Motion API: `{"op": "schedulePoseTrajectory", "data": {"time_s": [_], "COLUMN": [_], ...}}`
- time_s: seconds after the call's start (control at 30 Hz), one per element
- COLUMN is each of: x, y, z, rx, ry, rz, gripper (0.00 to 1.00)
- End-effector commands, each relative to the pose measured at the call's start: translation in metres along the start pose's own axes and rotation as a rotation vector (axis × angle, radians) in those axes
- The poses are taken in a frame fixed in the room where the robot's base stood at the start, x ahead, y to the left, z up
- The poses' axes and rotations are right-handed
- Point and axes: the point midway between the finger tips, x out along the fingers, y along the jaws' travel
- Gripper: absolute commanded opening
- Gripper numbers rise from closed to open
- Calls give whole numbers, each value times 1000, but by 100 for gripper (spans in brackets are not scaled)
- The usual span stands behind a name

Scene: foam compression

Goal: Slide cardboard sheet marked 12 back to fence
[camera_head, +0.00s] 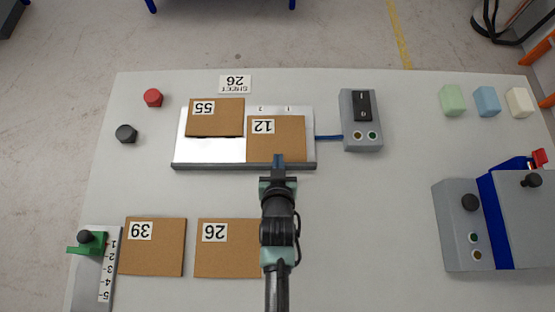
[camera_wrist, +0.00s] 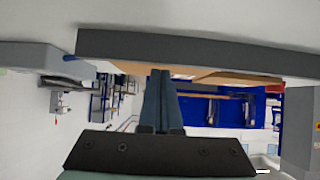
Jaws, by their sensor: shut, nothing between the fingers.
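The cardboard sheet marked 12 (camera_head: 290,140) lies flat on the right half of a pale metal plate (camera_head: 225,152). Its lower edge is close to a dark bar (camera_head: 215,167) along the plate's lower edge; I cannot tell whether they touch. That bar looks like a fence. My gripper (camera_head: 278,158) is shut and empty, its tip overlapping the sheet's lower edge in the head view. In the wrist view the shut fingers (camera_wrist: 159,100) point at the grey bar (camera_wrist: 190,48), with brown cardboard edges (camera_wrist: 240,78) beside it. Contact with the sheet is unclear.
Cardboard sheet 55 (camera_head: 216,120) lies at the plate's upper left, overhanging its top edge. Sheets 39 (camera_head: 155,255) and 26 (camera_head: 225,258) lie below on the table. A switch box (camera_head: 361,135) stands right of the plate. The table's middle right is clear.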

Motion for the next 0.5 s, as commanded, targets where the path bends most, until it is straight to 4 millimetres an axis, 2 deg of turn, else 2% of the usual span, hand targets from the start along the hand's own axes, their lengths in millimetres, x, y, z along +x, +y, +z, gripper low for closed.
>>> {"op": "schedulePoseTrajectory", "data": {"time_s": [0.03,0.5], "x": [-9,-84], "y": [0,0], "z": [9,61], "rx": [0,0], "ry": [-3,-1], "rz": [0,0], "gripper": [0,0]}}
